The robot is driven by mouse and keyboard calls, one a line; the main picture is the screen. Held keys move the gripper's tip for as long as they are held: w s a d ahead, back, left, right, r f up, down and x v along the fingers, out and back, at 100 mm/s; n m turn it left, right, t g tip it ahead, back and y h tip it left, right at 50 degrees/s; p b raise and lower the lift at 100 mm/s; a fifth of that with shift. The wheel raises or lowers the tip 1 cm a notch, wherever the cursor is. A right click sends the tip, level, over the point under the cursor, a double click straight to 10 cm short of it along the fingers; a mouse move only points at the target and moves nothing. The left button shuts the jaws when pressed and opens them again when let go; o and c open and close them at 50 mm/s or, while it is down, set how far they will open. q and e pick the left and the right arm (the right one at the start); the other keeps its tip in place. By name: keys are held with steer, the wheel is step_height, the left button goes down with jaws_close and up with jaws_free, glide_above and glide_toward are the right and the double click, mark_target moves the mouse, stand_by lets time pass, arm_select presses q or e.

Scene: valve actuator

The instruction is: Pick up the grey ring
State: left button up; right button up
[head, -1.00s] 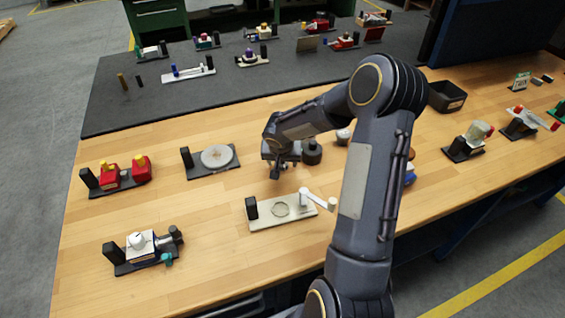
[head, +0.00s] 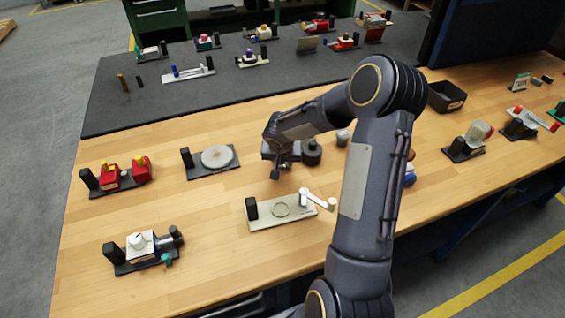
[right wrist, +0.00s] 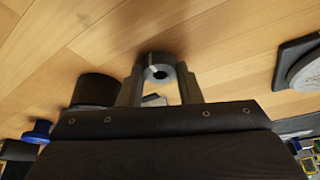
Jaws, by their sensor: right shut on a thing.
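The grey ring (right wrist: 158,69) is a small thick ring with a dark hole. In the right wrist view it sits between the two fingertips of my right gripper (right wrist: 160,82), which is shut on it. In the head view the right gripper (head: 276,172) is low over the wooden table, behind a pale fixture plate; the ring is too small and dark to make out clearly there. I cannot tell whether the ring touches the table. My left gripper is not in view.
A black round part (head: 312,152) stands close beside the right gripper. The pale plate (head: 262,221) with a white lever is in front. A dark plate with a grey disc (head: 217,157) lies to the left. Bare wood separates these.

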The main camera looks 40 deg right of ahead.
steer(key=shift+r, duration=0.5)
steer(key=s+a+r+b, duration=0.3)
steer(key=s+a+r, duration=0.4)
steer(key=s+r, duration=0.4)
steer(key=shift+s+a+r+b, duration=0.15)
steer(key=shift+s+r+b, duration=0.25)
steer(key=shift+s, duration=0.1)
